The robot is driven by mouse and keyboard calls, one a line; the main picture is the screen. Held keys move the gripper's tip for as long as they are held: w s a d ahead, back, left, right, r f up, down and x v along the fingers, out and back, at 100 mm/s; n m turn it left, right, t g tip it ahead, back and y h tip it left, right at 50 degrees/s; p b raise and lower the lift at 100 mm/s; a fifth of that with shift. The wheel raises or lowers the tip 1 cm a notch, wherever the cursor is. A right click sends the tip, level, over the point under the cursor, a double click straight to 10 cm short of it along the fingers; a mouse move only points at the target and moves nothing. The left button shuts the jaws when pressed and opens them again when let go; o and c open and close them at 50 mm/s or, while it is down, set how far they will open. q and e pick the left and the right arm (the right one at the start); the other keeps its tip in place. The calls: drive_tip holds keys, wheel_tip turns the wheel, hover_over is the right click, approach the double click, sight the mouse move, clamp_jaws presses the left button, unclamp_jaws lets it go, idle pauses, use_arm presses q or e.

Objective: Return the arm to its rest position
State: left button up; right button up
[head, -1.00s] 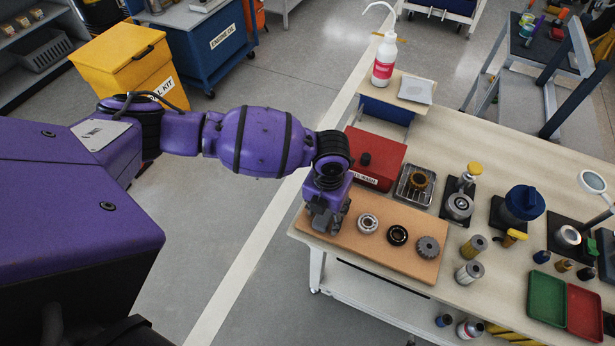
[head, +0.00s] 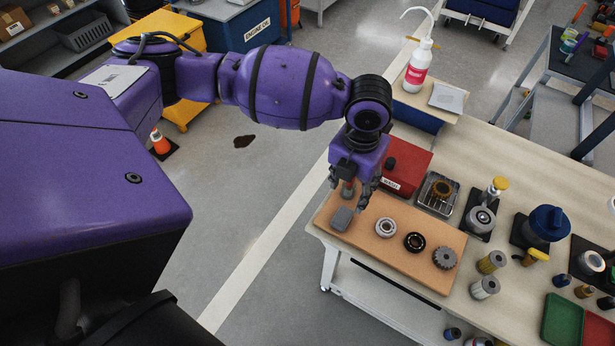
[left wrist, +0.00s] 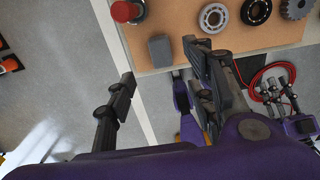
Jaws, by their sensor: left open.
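My left gripper (head: 347,197) is open and empty, just above the left end of the tan work mat (head: 417,278). A grey block (head: 341,218) lies on the mat below the fingers, apart from them as far as I can see. In the left wrist view the open fingers (left wrist: 162,78) are spread wide, with the grey block (left wrist: 160,50) beyond them on the mat. A red-topped piece (left wrist: 126,11) stands beside the block.
A silver bearing (head: 386,228), a black bearing (head: 414,241) and a gear (head: 444,258) sit on the mat. A red box (head: 408,160), a metal tray (head: 437,194) and a white bottle (head: 417,68) stand behind. Open floor (head: 255,190) lies left of the bench.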

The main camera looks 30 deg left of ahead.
idle(0.4)
use_arm(q)
drive_tip(key=s+d+f+n+t+h, duration=0.1)
drive_tip(key=s+d+f+n+h, duration=0.1)
drive_tip(key=s+d+f+n, duration=0.4)
drive_tip(key=s+d+f+n+h, duration=0.1)
drive_tip(key=s+d+n+h, duration=0.15)
drive_tip(key=s+n, duration=0.6)
drive_tip(key=s+a+f+n+y, duration=0.3)
drive_tip(key=s+a+n+y, duration=0.2)
drive_tip(key=s+a+n, duration=1.3)
drive_tip(key=w+d+f+n+t, duration=0.2)
drive_tip(key=w+f+n+t, duration=0.1)
drive_tip(key=w+f+t, duration=0.4)
drive_tip(key=w+f, duration=0.3)
drive_tip(key=shift+w+f+h+p, duration=0.3)
drive_tip(key=shift+f+h, duration=0.05)
drive_tip(key=shift+f, duration=0.05)
drive_tip(key=shift+n, duration=0.25)
